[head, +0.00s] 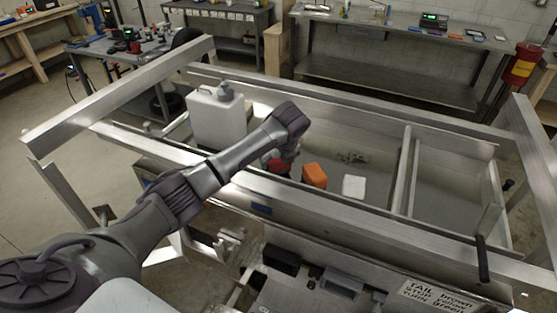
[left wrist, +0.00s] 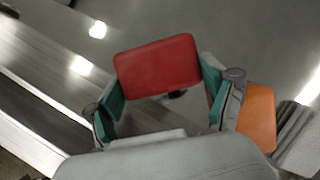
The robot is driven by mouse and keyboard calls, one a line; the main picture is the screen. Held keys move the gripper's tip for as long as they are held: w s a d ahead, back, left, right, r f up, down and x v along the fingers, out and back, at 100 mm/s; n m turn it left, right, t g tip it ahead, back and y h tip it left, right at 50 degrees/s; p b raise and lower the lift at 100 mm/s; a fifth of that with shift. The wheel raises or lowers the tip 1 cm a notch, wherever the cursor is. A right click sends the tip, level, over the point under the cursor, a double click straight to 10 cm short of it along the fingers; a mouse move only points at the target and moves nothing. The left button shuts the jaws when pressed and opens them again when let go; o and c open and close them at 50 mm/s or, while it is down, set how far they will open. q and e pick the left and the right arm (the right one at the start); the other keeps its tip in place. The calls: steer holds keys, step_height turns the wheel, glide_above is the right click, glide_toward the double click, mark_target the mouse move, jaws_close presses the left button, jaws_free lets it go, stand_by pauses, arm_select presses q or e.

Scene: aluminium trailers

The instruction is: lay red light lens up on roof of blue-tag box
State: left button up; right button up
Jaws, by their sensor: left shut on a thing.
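My left gripper (head: 281,160) points down inside the aluminium trailer frame. In the left wrist view, its teal-padded fingers (left wrist: 162,84) are shut on the red light lens (left wrist: 158,66), one pad at each side. A broad red face of the lens shows there. In the head view only a small part of the lens (head: 274,166) shows below the wrist. The box roof cannot be clearly made out. My right gripper is not in view.
An orange block (head: 314,175) stands just right of the gripper; it also shows in the left wrist view (left wrist: 257,115). A white block (head: 354,186) is farther right. A pale jug (head: 215,118) stands left. Metal rails (head: 360,213) surround them. Floor right of the white block is clear.

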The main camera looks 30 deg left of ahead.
arm_select(q)
steer(key=shift+f, duration=0.2)
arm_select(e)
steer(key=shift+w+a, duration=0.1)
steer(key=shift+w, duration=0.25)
arm_select(q)
steer(key=shift+f, duration=0.3)
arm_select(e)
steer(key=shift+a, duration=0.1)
arm_select(q)
steer(key=o, duration=1.1)
steer(key=shift+o, duration=0.2)
steer(key=shift+r, duration=0.1)
steer(key=shift+r, duration=4.45)
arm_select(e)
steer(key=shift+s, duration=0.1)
arm_select(q)
steer(key=shift+f, duration=0.15)
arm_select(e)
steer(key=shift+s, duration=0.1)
